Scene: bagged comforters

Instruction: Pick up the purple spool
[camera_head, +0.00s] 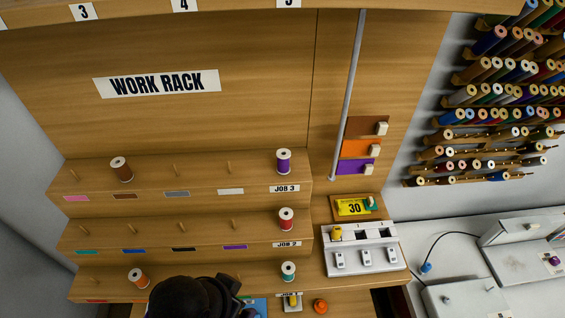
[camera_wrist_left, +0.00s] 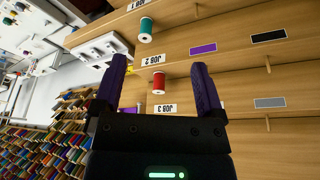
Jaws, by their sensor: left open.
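The purple spool (camera_head: 284,161) stands upright at the right end of the top shelf, above the JOB 3 label (camera_head: 284,188). In the left wrist view it is mostly hidden behind the gripper body. My left gripper (camera_wrist_left: 161,65) is open and empty, with a purple finger on each side. In the head view my dark left wrist is at the bottom, below and left of the spool and well apart from it; its fingertips are not clear there. Between the fingers in the wrist view, a red spool (camera_wrist_left: 158,83) shows beyond. My right gripper is not in view.
A red spool (camera_head: 286,219) stands on the shelf below, and a teal spool (camera_head: 288,271) lower still. A brown spool (camera_head: 121,169) is at the top left. Bare pegs stand between. A grey rod (camera_head: 349,90) and white switch box (camera_head: 360,250) are to the right.

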